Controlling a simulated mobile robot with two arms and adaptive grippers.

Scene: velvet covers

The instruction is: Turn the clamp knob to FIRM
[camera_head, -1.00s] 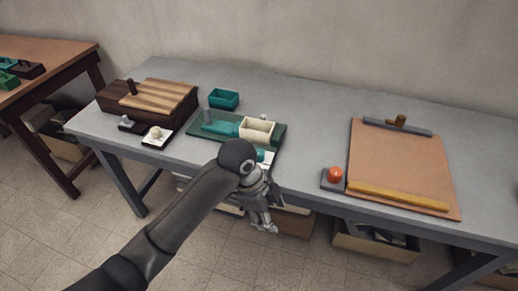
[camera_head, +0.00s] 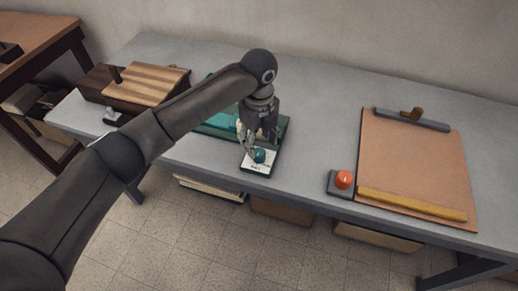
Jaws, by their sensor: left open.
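A teal knob (camera_head: 260,156) sits on a white label plate (camera_head: 252,166) at the front end of the green board (camera_head: 283,127). The lettering on the plate is too small to read. My left gripper (camera_head: 257,144) is open and points down at the knob from just above and behind it. I cannot tell whether its fingers touch the knob. My left arm and gripper hide most of the green board and what stands on it. My right gripper is not in view.
A striped wooden box (camera_head: 150,87) stands at the left of the grey table (camera_head: 310,125). A red button (camera_head: 344,179) on a dark base and a brown board (camera_head: 410,160) with a yellow bar are at the right. The table between is clear.

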